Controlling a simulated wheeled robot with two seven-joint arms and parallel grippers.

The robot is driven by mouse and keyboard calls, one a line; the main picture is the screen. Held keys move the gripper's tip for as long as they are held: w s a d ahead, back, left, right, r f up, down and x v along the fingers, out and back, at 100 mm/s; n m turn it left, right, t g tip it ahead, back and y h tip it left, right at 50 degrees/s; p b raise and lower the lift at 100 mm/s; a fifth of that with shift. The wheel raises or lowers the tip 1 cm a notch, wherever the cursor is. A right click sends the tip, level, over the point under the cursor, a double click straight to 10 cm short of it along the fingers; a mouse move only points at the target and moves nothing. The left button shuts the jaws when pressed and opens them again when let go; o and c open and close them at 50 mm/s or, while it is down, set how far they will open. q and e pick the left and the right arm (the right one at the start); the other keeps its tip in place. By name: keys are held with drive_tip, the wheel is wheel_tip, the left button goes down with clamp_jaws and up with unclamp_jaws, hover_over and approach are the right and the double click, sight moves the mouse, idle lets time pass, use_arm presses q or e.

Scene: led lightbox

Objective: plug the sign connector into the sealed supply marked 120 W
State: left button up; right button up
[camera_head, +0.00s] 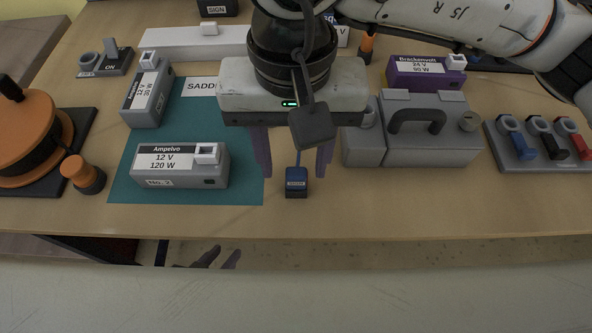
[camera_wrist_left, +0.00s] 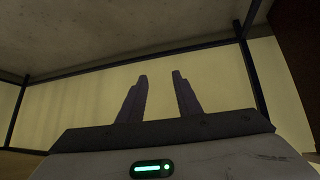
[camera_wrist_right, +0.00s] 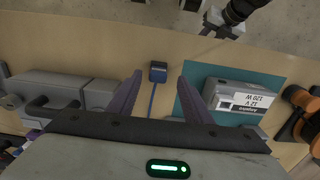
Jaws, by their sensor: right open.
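The grey supply (camera_head: 217,177) labelled "12 V 120 W" and "No. 2" lies on the teal mat, with a white socket on its top right; it also shows in the right wrist view (camera_wrist_right: 226,87). A small blue labelled connector (camera_head: 296,176) with a blue cable lies on bare table right of the mat; it also shows in the right wrist view (camera_wrist_right: 158,69). My right gripper (camera_head: 294,172) is open and empty above the connector, its fingers either side. My left gripper (camera_head: 216,258) is open and empty below the table's front edge; its fingers also show in the left wrist view (camera_wrist_left: 160,78).
Another grey supply (camera_head: 147,97) stands at the mat's back left. A terminal block (camera_head: 508,153) is at right, an orange spool (camera_head: 35,115) at left. The front strip is mostly clear.

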sight(296, 171)
drive_tip(key=f, duration=0.2)
drive_tip(key=shift+d+f, duration=0.2)
drive_tip(key=shift+f, duration=0.5)
use_arm(q)
drive_tip(key=shift+w+r, duration=0.55)
drive_tip(key=shift+r, duration=0.05)
use_arm(e)
drive_tip(key=shift+c, duration=0.2)
drive_tip(key=c, duration=1.1)
use_arm(q)
drive_tip(key=shift+s+f, duration=0.1)
drive_tip(key=shift+s, duration=0.15)
use_arm(e)
drive_tip(key=shift+r, duration=0.1)
drive_tip(key=shift+r, duration=0.3)
use_arm(q)
drive_tip(key=shift+f+b, duration=0.3)
drive_tip(key=shift+f, duration=0.2)
use_arm(e)
wheel_tip(296, 171, up, 9)
drive_tip(key=shift+r, duration=0.15)
